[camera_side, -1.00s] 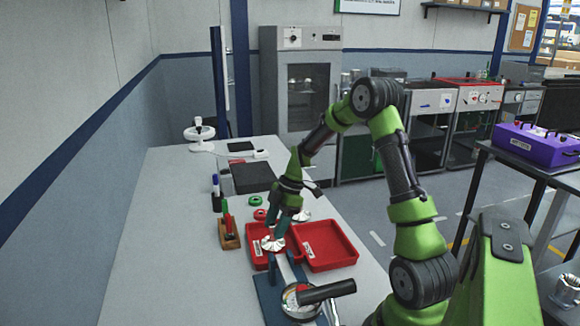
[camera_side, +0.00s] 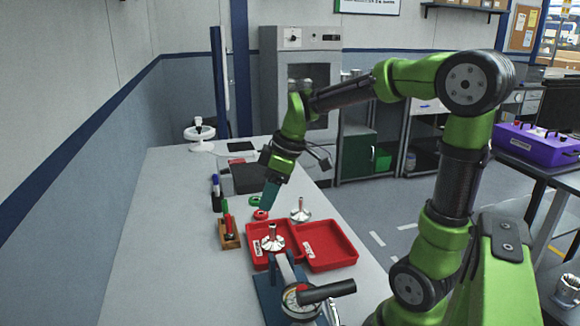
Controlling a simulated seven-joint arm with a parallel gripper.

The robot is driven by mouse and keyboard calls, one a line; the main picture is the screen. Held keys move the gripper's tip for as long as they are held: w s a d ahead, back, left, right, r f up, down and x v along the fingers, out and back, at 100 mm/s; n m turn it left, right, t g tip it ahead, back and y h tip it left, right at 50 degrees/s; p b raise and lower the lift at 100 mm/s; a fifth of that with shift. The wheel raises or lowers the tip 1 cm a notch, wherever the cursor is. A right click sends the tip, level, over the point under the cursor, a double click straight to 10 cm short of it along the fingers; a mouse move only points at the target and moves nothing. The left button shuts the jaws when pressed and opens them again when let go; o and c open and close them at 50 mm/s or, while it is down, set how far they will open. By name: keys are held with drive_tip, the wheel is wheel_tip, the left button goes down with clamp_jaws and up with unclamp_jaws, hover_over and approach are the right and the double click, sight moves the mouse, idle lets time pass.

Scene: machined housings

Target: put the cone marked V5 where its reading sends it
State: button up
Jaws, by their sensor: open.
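Two silver cones with upright stems are in view, and no V5 marking can be read on either. One cone (camera_side: 272,241) stands in the left red tray (camera_side: 254,256). The other cone (camera_side: 300,213) stands on the table behind the right red tray (camera_side: 340,256). My gripper (camera_side: 267,198) is open and empty, above and behind the left tray, near the red ring (camera_side: 260,215). It is apart from both cones. A dial gauge (camera_side: 299,300) on a blue stand sits in front of the trays; its reading is too small to make out.
A green ring (camera_side: 254,201) lies behind the red ring. A wooden block with a red marker (camera_side: 228,235) and a dark pen holder (camera_side: 217,200) stand left of the trays. A dark box (camera_side: 246,180) lies farther back. The table's left side is clear.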

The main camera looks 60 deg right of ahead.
drive_tip(key=s+a+r+m+t, duration=0.2)
drive_tip(key=s+a+m+t, duration=0.1)
drive_tip(key=s+a+m, duration=0.5)
drive_tip(key=s+a, duration=0.2)
drive_tip(key=a, duration=0.1)
drive_tip(key=shift+r+m+y, duration=0.25)
drive_tip(key=shift+m+y, duration=0.05)
idle(0.6)
